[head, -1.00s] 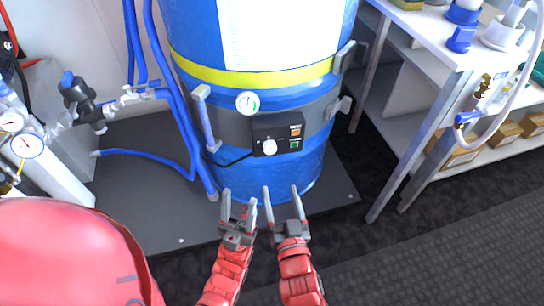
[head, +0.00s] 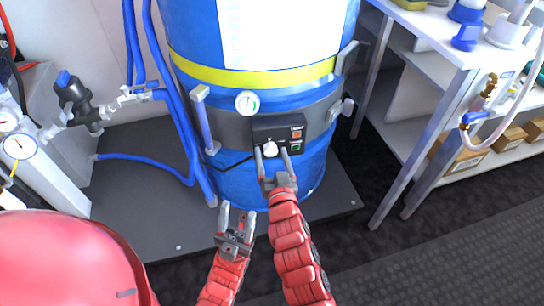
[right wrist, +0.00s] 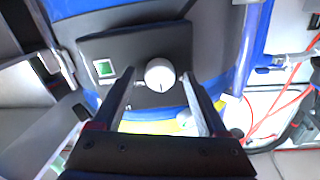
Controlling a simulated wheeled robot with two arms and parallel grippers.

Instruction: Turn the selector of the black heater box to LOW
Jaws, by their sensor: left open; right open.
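The black heater box (head: 292,125) is fixed on the grey band around the blue drum (head: 240,178). It carries a white round selector knob (head: 270,149), an orange switch and a green switch. In the right wrist view the knob (right wrist: 160,75) shows a short dark mark at its lower edge; the labels are too small to read. My right gripper (head: 271,153) is open, with its fingers on either side of the knob; contact cannot be told. It also shows in the right wrist view (right wrist: 160,90). My left gripper (head: 238,210) is open and empty, below the drum's front.
A dial gauge (head: 247,103) sits on the drum left of the box. Blue hoses (head: 165,95) and a pale bracket handle (head: 205,120) are at its left. A white shelf table (head: 440,50) stands at right. The dark floor in front is clear.

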